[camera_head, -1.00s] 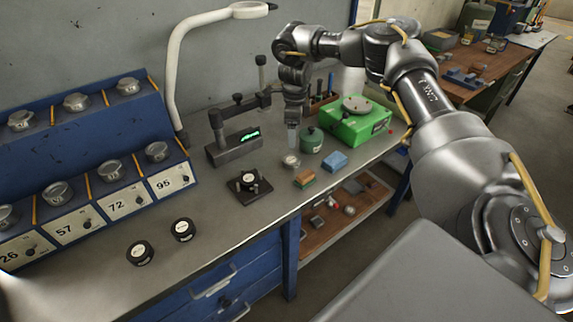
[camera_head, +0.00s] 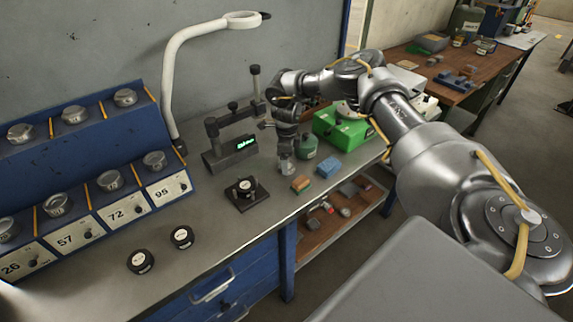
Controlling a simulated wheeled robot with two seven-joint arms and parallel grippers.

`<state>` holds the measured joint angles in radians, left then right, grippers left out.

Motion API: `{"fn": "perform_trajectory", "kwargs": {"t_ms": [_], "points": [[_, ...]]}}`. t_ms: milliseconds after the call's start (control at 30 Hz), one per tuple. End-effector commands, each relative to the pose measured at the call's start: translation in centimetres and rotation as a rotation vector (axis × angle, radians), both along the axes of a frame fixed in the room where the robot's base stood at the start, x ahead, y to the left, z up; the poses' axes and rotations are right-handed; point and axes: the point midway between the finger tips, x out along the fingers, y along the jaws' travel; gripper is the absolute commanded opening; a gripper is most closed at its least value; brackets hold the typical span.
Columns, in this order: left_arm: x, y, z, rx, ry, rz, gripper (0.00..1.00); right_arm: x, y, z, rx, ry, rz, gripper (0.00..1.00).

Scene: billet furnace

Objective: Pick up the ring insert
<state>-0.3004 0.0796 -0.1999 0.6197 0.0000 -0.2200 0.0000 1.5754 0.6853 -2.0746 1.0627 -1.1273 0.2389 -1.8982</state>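My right gripper (camera_head: 286,166) points down at the bench, just left of the green lidded pot (camera_head: 307,145). A small pale round piece, possibly the ring insert, stood at this spot earlier. The fingers now cover most of it, so I cannot tell whether they touch or hold it. A black square fixture (camera_head: 247,194) with a round white-topped piece stands to the left. Two black round pieces with white tops, one nearer (camera_head: 140,261) and one farther (camera_head: 182,237), lie at the front left. My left gripper is not in view.
A blue rack (camera_head: 85,135) with several metal-lidded pots stands at the left. A gauge stand (camera_head: 230,155) with a green display is behind the fixture.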

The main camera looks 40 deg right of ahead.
Motion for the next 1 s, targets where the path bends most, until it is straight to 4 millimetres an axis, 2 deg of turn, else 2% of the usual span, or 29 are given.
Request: {"fn": "perform_trajectory", "kwargs": {"t_ms": [200,433,900,1000], "points": [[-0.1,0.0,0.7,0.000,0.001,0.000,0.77,0.0,0.0,-1.9,0.000,0.000,0.000,0.81],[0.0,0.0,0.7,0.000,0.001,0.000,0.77,0.0,0.0,-2.0,0.001,-0.001,0.000,0.80],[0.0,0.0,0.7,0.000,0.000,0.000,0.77,0.0,0.0,-2.0,0.001,-0.001,0.000,0.18],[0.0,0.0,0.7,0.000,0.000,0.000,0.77,0.1,0.0,-1.9,0.001,-0.002,0.000,0.17]]}}
